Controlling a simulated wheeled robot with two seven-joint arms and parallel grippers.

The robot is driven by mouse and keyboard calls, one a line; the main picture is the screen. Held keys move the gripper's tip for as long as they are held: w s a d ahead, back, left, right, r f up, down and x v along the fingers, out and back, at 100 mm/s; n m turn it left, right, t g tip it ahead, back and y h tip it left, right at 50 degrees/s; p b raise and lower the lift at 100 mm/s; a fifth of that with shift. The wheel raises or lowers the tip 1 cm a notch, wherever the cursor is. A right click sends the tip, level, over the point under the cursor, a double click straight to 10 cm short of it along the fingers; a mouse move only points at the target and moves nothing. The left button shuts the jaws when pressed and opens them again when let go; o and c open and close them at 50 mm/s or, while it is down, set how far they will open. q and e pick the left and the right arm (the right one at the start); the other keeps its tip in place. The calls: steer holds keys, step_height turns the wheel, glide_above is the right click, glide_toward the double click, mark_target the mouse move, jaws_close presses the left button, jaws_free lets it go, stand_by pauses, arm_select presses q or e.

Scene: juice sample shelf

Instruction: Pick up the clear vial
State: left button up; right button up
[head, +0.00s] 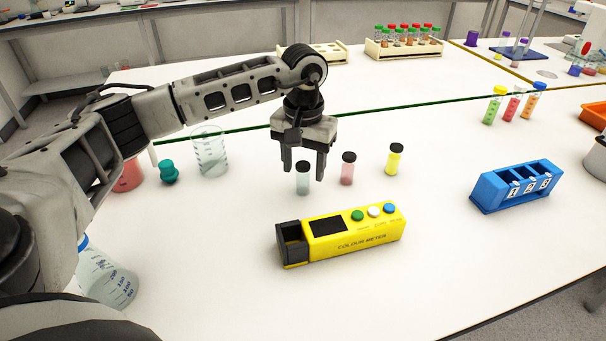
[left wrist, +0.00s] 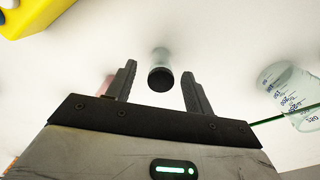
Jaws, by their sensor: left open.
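The clear vial (head: 303,180) has a black cap and stands upright on the white table. My left gripper (head: 304,174) is open above it, with its fingers pointing down on either side of the vial's upper part. In the left wrist view the clear vial (left wrist: 160,72) shows between the two open fingers (left wrist: 158,85), with a gap on each side. A pink vial (head: 347,170) and a yellow vial (head: 394,160), both black-capped, stand to its right. My right gripper is not in view.
A yellow colour meter (head: 352,240) lies just in front of the vials. A glass beaker (head: 210,155) and a teal stopper (head: 169,174) stand to the left. A blue numbered rack (head: 516,187) is at right. Free table lies between meter and rack.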

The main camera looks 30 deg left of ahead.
mark_target(303, 164)
arm_select(q)
steer(key=shift+f, duration=1.6)
steer(key=c, duration=1.1)
steer(key=shift+o, duration=0.2)
steer(key=shift+r, duration=0.15)
